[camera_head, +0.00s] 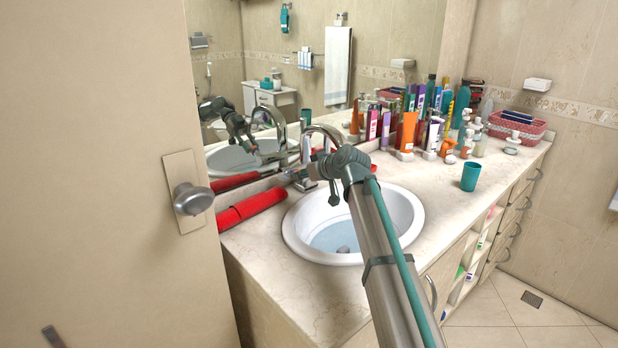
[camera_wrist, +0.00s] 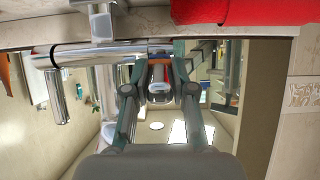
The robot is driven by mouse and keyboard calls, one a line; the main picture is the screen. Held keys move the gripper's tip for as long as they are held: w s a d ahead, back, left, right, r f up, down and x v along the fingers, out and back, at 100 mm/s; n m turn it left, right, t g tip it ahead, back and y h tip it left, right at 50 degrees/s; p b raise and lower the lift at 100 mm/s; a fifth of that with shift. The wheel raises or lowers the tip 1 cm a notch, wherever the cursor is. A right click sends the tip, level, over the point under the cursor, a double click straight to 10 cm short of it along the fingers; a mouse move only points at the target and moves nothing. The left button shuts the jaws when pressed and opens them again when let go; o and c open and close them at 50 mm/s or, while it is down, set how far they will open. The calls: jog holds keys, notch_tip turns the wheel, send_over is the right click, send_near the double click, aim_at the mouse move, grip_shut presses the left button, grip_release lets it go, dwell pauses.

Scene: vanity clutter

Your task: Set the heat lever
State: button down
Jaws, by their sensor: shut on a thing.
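The chrome tap (camera_head: 322,135) stands at the back of the white sink (camera_head: 408,213) in the head view. In the wrist view its horizontal chrome body (camera_wrist: 85,54) runs to the left of my fingers. The heat lever (camera_wrist: 160,76), a short chrome piece beside a blue and red-orange marking, sits between the fingers. My gripper (camera_wrist: 160,68) is shut on this lever, one finger on each side. In the head view my wrist and arm cover part of the tap, and I cannot make out the lever there.
A red rolled towel (camera_head: 250,207) lies left of the sink, close to the tap. The mirror (camera_head: 380,55) stands right behind. Several bottles and tubes (camera_head: 408,132) crowd the back right counter, with a teal cup (camera_head: 470,176) in front. The counter's front left is clear.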

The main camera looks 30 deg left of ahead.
dwell(0.3)
jog(key=c, duration=1)
grip_release()
jog(key=shift+o, duration=0.2)
jog(key=v, duration=1.2)
jog(key=shift+d, duration=0.1)
